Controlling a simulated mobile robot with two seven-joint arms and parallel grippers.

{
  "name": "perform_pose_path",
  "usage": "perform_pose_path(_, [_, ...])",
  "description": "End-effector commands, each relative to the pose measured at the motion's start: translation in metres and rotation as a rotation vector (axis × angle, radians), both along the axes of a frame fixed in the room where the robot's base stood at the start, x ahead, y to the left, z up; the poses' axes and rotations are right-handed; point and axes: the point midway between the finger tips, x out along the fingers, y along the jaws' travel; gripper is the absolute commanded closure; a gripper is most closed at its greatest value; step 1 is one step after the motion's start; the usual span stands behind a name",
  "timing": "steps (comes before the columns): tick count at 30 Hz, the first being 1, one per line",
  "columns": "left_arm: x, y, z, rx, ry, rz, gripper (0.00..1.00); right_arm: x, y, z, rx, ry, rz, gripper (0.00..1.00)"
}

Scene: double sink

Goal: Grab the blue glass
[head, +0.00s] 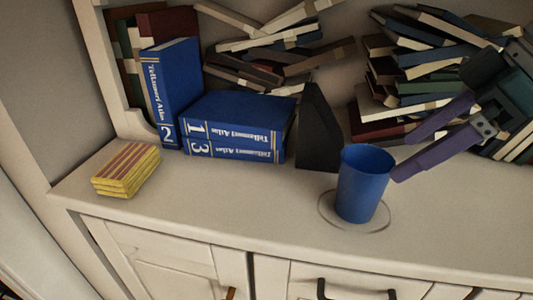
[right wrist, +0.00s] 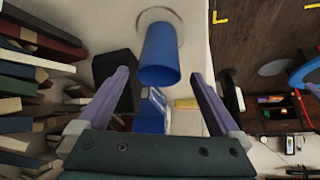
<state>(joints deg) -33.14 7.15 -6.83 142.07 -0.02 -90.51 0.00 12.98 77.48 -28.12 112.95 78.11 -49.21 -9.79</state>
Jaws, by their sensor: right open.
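The blue glass (head: 362,186) stands upright on the white cabinet top (head: 290,195), inside a thin ring mark. My right gripper (head: 402,157) is open just to the right of the glass, its two purple fingers pointing at it. In the right wrist view the glass (right wrist: 159,52) lies ahead of and between the open fingertips (right wrist: 160,76), and the gripper is not closed on it. My left gripper is in neither view.
A black wedge-shaped object (head: 318,130) stands close behind the glass. Blue atlas books (head: 240,125) and a yellow-red striped stack (head: 126,170) are to the left. Piled books (head: 425,60) lie behind my right gripper. The cabinet top in front of the atlases is clear.

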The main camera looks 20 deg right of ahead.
Motion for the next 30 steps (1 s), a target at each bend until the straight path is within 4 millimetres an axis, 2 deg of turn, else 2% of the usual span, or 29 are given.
perform_pose_path(9, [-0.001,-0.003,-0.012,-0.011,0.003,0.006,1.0,0.018,0.012,-0.034,0.007,-0.001,-0.005,0.0])
perform_pose_path(14, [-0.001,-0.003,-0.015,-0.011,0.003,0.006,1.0,0.024,0.016,-0.043,0.005,-0.002,-0.004,0.0])
perform_pose_path(21, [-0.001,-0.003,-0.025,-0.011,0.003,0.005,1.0,0.041,0.03,-0.074,0.004,-0.001,-0.003,0.0])
perform_pose_path(30, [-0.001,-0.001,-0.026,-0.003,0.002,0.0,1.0,0.045,0.033,-0.081,0.0,-0.001,-0.003,0.0])
